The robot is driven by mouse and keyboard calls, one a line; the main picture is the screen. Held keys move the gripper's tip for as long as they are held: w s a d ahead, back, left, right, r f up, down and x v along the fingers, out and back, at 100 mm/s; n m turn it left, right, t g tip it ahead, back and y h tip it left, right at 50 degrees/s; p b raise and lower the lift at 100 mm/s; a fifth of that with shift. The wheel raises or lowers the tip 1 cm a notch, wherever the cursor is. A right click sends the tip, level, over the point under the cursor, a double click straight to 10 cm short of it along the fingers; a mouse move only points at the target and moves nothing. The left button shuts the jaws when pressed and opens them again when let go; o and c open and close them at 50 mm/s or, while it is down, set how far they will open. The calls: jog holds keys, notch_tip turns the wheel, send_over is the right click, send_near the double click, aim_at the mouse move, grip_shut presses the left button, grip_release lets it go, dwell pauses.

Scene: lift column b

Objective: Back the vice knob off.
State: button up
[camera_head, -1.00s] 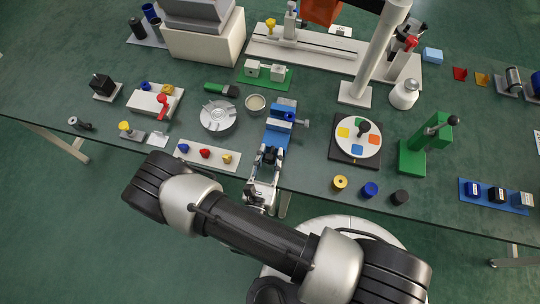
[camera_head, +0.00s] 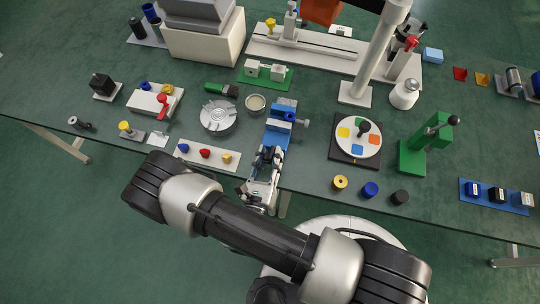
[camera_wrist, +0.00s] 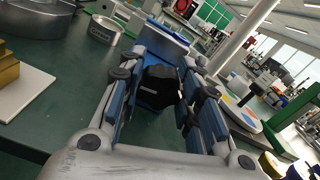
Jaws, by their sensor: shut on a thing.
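The blue vice (camera_head: 280,128) stands on the table near its front edge, with its body beyond my gripper in the wrist view (camera_wrist: 165,42). Its black knob (camera_wrist: 159,84) faces me and sits between my fingers. My gripper (camera_head: 266,158) reaches over the front edge in line with the vice. In the wrist view my gripper (camera_wrist: 162,92) is shut on the knob, with a blue-padded finger on each side. In the head view the fingers mostly hide the knob.
A white strip with blue, red and yellow pieces (camera_head: 207,155) lies just left of my gripper. A round dial with coloured patches (camera_head: 358,138) is to the right. Yellow, blue and black cylinders (camera_head: 370,189) stand near the front edge.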

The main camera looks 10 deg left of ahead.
jog(key=n, duration=0.7)
dwell(0.6)
jog(key=o, duration=1.1)
jog(key=s, duration=0.8)
jog(key=s+a, duration=0.1)
jog(key=s, duration=0.3)
